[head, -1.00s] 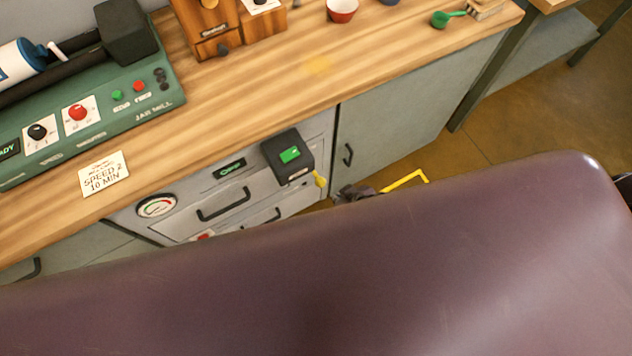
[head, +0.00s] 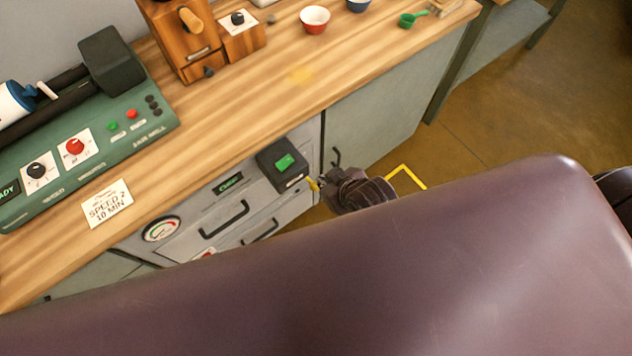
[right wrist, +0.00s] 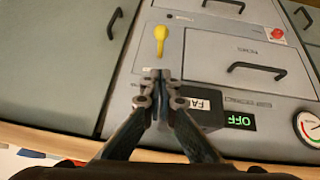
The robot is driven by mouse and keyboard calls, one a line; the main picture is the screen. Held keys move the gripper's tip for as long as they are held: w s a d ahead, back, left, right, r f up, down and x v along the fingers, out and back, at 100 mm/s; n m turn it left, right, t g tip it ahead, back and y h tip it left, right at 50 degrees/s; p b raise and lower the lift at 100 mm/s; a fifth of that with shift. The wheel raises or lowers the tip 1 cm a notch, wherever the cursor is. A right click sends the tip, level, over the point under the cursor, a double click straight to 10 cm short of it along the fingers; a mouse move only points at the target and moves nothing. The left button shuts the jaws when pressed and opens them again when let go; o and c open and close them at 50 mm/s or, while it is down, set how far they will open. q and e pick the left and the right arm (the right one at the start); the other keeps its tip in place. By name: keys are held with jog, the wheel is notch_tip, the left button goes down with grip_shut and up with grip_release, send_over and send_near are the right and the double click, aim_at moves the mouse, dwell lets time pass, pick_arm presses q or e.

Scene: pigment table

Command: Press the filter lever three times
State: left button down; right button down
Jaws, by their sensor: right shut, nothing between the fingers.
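The yellow filter lever (right wrist: 160,38) is on the grey cabinet front, with its rounded knob toward the top of the right wrist view. In the head view only a small yellow part of the lever (head: 313,184) shows beside my gripper. My right gripper (right wrist: 161,75) is shut and empty, its tips just below the lever's narrow end in the wrist picture. I cannot tell whether they touch it. In the head view my right gripper (head: 322,180) is at the cabinet front, right of the black box (head: 282,165). My left gripper is not in view.
The cabinet front has drawer handles (head: 224,219), a gauge (head: 161,229) and a lit display (head: 228,184). The wooden counter (head: 240,110) above carries a green jar mill (head: 100,150), a wooden grinder (head: 185,45) and bowls (head: 314,19). Floor right of the cabinet is open.

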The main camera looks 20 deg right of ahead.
send_over(315, 188)
jog(key=f, duration=0.7)
jog(key=shift+w+a+f, duration=0.2)
jog(key=shift+w+f, duration=0.05)
jog(key=shift+f, duration=0.1)
jog(key=shift+s+d+f, duration=0.15)
jog(key=shift+f, duration=0.45)
jog(key=shift+s+d+f, duration=0.1)
jog(key=shift+f, duration=0.45)
jog(key=shift+s+d+f, duration=0.1)
jog(key=shift+f, duration=0.55)
